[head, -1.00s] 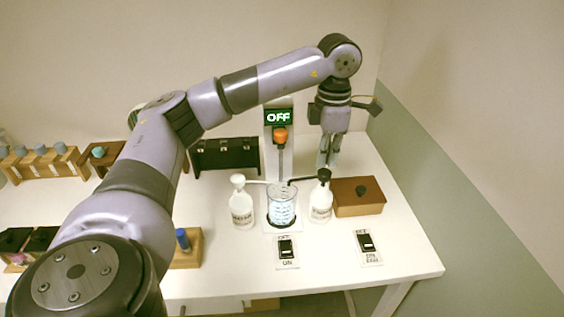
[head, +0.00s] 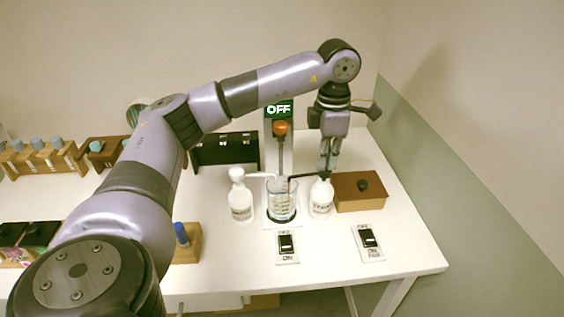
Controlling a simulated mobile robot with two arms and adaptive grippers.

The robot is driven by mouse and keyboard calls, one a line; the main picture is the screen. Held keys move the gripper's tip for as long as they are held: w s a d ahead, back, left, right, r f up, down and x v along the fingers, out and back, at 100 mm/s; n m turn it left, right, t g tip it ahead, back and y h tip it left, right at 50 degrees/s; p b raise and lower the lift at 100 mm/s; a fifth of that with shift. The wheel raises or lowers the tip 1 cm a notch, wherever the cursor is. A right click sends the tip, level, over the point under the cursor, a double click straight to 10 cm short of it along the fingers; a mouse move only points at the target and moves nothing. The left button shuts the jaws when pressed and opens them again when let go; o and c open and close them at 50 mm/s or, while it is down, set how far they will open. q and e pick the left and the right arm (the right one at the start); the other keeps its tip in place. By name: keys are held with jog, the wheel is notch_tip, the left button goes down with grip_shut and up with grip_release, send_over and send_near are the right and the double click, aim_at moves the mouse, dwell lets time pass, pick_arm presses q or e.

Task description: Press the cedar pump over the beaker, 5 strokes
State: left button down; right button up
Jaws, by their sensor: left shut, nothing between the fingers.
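A glass beaker (head: 281,211) stands between two white pump bottles, with measuring marks on its side. The right bottle (head: 321,199) has a black pump (head: 325,174) whose spout reaches left over the beaker. The left bottle (head: 240,204) has a white pump (head: 236,174) with its spout also toward the beaker. The labels are too small to read, so I cannot tell which is cedar. My left gripper (head: 325,167) is shut and empty, pointing down with its fingertips at the black pump head, seemingly touching it. The pump head sits close to the bottle's shoulder. My right gripper is not in view.
A brown box (head: 358,194) stands right of the bottles. A stand behind the beaker carries a sign (head: 279,110) reading OFF and an orange knob (head: 280,128). Two switch plates (head: 287,247) (head: 367,243) lie in front. A black rack (head: 225,152) stands behind left.

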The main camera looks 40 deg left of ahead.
pick_arm(q)
jog(key=shift+f, duration=0.35)
jog(key=shift+r, duration=0.1)
jog(key=shift+r+p, duration=1.25)
jog(key=shift+r, duration=0.4)
jog(key=shift+f, duration=0.15)
jog(key=shift+f+b, duration=1.2)
jog(key=shift+f, duration=0.45)
jog(key=shift+s+r, duration=0.1)
